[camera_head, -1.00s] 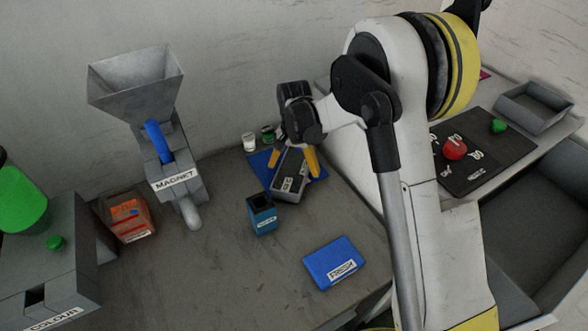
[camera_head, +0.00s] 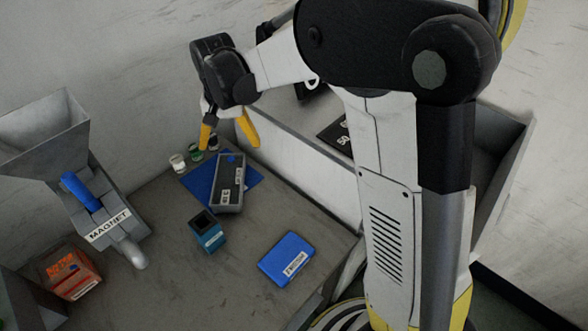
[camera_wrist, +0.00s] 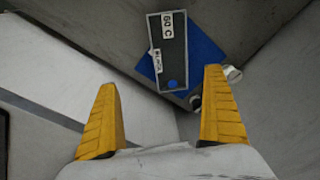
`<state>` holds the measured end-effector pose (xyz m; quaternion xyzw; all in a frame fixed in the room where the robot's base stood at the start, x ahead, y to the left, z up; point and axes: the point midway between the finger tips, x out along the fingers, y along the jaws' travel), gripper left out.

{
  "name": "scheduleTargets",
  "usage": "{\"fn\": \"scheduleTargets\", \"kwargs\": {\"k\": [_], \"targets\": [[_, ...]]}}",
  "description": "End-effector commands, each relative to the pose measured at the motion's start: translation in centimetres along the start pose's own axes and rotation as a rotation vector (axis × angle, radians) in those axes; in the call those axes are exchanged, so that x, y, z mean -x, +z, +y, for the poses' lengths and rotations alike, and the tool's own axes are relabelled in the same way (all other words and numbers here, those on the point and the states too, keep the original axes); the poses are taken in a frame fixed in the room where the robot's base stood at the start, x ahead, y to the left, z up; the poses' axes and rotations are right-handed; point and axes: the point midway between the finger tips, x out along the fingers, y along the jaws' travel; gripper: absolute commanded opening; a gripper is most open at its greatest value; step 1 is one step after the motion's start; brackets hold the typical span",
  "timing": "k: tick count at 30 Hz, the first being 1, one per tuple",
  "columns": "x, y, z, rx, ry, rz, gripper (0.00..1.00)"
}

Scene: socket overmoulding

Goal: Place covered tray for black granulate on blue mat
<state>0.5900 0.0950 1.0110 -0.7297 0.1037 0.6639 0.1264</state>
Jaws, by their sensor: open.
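The grey covered tray (camera_head: 229,184) with white labels and a blue dot at one end lies on the blue mat (camera_head: 199,183) near the wall. In the wrist view the tray (camera_wrist: 168,62) shows labels, one reading "60 C", and the mat (camera_wrist: 205,62) shows beside it. My gripper (camera_head: 229,136) is open and empty, with its yellow fingers above and apart from the tray. In the wrist view, the open gripper (camera_wrist: 162,125) has nothing between its fingers.
Small capped containers (camera_head: 195,154) stand at the mat's far edge. A blue open-topped box (camera_head: 208,235) and a flat blue case (camera_head: 288,259) sit in front. The magnet hopper (camera_head: 105,205) and an orange box (camera_head: 72,275) are at left. Bare table lies between.

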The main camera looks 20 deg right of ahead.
Motion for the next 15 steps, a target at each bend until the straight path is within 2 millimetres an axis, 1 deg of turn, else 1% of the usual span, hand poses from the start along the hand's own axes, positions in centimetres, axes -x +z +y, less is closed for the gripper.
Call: {"fn": "scheduleTargets", "kwargs": {"k": [1, 3, 6, 9, 12, 15], "targets": [[1.8, 0.9, 1.2, 0.014, -0.012, 0.025, 0.99], [4.0, 2.1, 2.7, 0.043, -0.029, 0.067, 0.99], [6.6, 4.0, 4.8, 0.083, -0.05, 0.127, 0.99], [8.6, 6.2, 6.9, 0.122, -0.066, 0.189, 0.99], [10.1, 8.5, 8.9, 0.161, -0.077, 0.252, 0.99], [10.9, 10.9, 10.9, 0.201, -0.083, 0.316, 0.99]]}}
